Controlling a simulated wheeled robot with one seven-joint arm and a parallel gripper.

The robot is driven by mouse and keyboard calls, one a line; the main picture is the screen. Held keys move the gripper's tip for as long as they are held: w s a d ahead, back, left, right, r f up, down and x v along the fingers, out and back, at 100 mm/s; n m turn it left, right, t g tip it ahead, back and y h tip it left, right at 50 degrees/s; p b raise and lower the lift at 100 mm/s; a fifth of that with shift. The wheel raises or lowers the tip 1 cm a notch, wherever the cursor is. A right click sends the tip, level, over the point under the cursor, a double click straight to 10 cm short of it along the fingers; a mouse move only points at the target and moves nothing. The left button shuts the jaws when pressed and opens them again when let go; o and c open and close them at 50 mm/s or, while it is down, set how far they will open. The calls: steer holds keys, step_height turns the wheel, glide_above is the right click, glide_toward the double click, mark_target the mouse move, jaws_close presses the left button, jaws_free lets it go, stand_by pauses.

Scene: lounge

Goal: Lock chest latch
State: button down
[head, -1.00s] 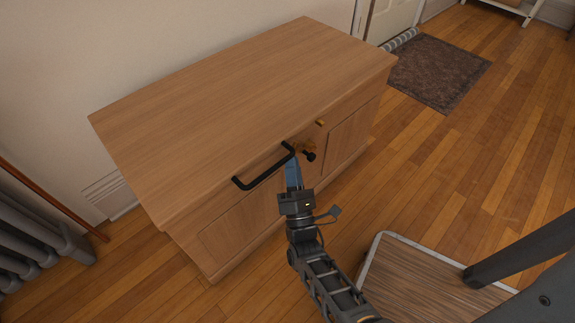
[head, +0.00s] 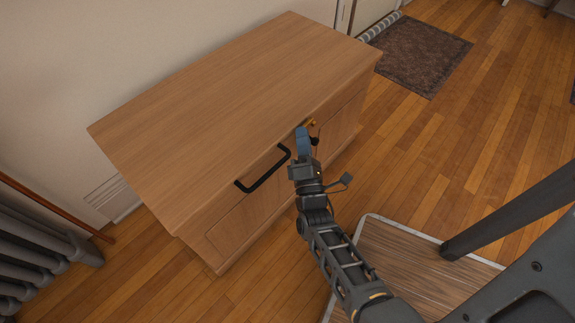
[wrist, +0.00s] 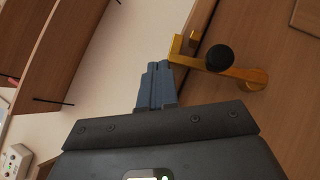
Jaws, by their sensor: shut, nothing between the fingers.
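The wooden chest (head: 220,95) stands against the wall with its lid down. A black bar handle (head: 264,172) is on its front. The brass latch (head: 311,123) is on the front near the lid edge, partly hidden by my gripper in the head view. In the wrist view the brass latch (wrist: 238,72) shows with a round black knob (wrist: 219,58). My gripper (head: 302,130) is shut and empty, with its blue-grey fingers close to the latch. In the wrist view the fingertips (wrist: 159,66) are just left of the latch; I cannot tell whether they touch it.
A dark rug (head: 418,58) lies on the floor at the upper right. A grey radiator (head: 40,250) stands at the lower left.

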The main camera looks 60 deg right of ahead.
steer(key=shift+s+d+r+m+g+p, duration=0.15)
steer(key=shift+d+r+p, duration=0.05)
steer(key=shift+d, duration=0.25)
steer(key=shift+s+d+r+m+g+p, duration=0.1)
steer(key=shift+d+r+m+g+p, duration=0.1)
steer(key=shift+d, duration=0.2)
steer(key=shift+f, duration=0.1)
steer(key=v, duration=0.7)
steer(key=shift+s+a, duration=0.25)
steer(key=shift+a, duration=0.05)
steer(key=shift+a+f+p, duration=0.1)
steer(key=shift+p, duration=0.2)
